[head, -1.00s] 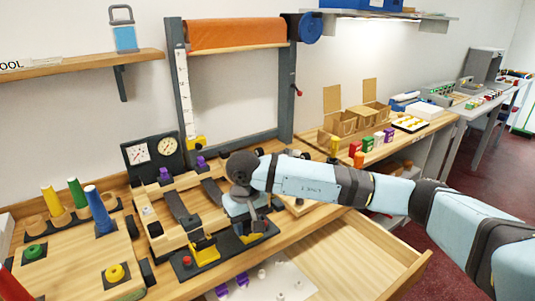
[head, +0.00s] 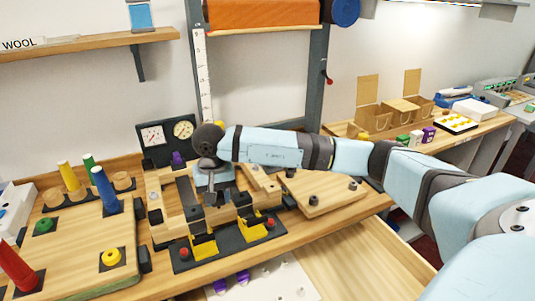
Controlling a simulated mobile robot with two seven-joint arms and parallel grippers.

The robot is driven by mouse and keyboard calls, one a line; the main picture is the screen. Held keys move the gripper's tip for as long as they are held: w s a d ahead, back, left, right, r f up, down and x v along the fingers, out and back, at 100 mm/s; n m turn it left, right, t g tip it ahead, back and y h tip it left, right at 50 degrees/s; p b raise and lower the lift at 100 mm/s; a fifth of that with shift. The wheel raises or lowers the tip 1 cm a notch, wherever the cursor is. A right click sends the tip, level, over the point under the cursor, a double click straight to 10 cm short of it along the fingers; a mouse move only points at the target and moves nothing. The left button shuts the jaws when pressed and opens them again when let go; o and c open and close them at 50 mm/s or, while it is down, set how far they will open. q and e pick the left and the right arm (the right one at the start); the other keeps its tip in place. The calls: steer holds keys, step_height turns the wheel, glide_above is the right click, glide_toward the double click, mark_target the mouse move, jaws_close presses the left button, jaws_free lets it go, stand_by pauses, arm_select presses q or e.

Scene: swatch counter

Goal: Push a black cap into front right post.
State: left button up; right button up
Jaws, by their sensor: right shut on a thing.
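The wooden fixture (head: 160,232) stands on the bench, with dark bars across it and two yellow brackets at its front, the left one (head: 203,247) and the right one (head: 251,222). My right gripper (head: 211,201) points down over the middle of the fixture, behind the brackets. It is shut on a small dark thing, which looks like the black cap but is mostly hidden by the fingers. I cannot make out the front right post clearly. Dark round knobs (head: 314,200) sit on a wooden plate (head: 335,201) to the right. My left gripper is out of view.
A pegboard (head: 85,255) with coloured cones stands on the left. Two gauges (head: 168,140) stand behind the fixture. An open drawer (head: 350,262) juts out at the front, beside a white sheet (head: 275,283) with purple pieces. Cardboard boxes (head: 372,116) stand at the back right.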

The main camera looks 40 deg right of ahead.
steer(key=d+m, duration=0.2)
steer(key=d, duration=0.1)
steer(key=d+r+m, duration=0.1)
steer(key=d+m, duration=0.1)
steer(key=m, duration=0.1)
steer(key=d+r+m, duration=0.1)
steer(key=d+m, duration=0.1)
steer(key=d, duration=0.1)
steer(key=shift+w+d, duration=0.1)
steer(key=shift+d, duration=0.25)
steer(key=s+d+r+m+p, duration=0.1)
steer(key=d+r+m, duration=0.2)
steer(key=d+m, duration=0.6)
steer(key=f+b, duration=0.1)
steer(key=f, duration=0.1)
steer(key=f+b, duration=0.2)
steer(key=f, duration=0.1)
steer(key=shift+s+d+f, duration=0.1)
steer(key=shift+s+f, duration=0.05)
steer(key=shift+s, duration=0.05)
steer(key=shift+f+b, duration=0.4)
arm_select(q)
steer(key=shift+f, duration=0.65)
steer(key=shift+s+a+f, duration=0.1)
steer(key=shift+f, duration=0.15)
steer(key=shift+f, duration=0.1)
arm_select(e)
steer(key=shift+f, duration=0.15)
